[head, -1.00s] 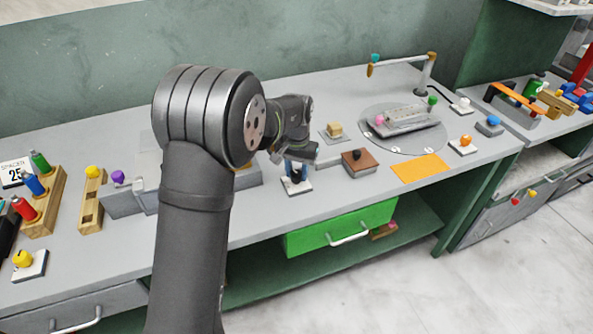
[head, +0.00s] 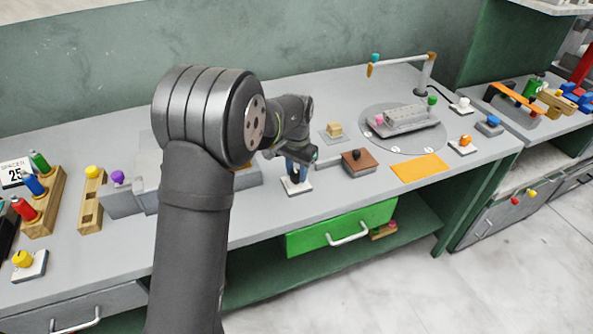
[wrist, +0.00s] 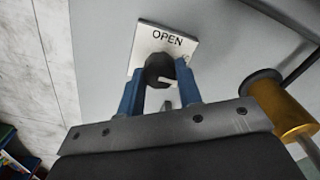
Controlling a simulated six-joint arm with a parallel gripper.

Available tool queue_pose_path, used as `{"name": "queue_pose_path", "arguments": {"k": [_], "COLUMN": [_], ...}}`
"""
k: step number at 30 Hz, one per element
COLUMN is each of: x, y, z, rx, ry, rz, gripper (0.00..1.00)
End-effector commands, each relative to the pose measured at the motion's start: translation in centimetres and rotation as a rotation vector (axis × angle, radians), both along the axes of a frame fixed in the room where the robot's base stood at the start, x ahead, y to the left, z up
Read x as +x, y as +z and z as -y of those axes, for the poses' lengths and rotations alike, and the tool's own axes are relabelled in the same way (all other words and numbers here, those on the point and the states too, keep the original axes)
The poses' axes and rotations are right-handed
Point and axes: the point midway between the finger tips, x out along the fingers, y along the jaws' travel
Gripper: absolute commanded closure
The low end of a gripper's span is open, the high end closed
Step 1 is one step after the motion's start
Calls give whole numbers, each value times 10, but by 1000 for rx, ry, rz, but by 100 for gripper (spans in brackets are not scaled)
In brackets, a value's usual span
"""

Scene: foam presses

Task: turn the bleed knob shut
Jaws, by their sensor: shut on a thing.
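The bleed knob (wrist: 158,68) is a dark, faceted knob on a white plate (wrist: 143,47) marked OPEN, seen in the wrist view. A short white mark shows beside the knob's near side. My gripper (wrist: 160,88) has its blue fingers on either side of the knob and is shut on it. In the head view, my gripper (head: 297,172) stands over the white plate (head: 298,189) near the bench's front edge. The fingers hide most of the knob there. Any other lettering on the plate is hidden or unreadable.
A brown block (head: 354,168) with a black knob stands just right of my gripper. An orange mat (head: 420,168) lies further right. A green drawer (head: 340,228) with a pale handle is below the bench's front edge. A brass-coloured cylinder (wrist: 282,108) shows in the wrist view.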

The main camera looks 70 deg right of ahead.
Motion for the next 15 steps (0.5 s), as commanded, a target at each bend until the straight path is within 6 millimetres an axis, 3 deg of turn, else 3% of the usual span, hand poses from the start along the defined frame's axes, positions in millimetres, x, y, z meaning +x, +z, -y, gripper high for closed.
{"name": "queue_pose_path", "arguments": {"k": [2,3,6,15], "x": [0,0,0,0], "y": [2,2,2,2], "z": [1,1,1,1], "rx": [-4,-5,-4,-2], "ry": [-1,-1,0,0], "rz": [1,1,1,1], "gripper": [91,64,46,46]}}
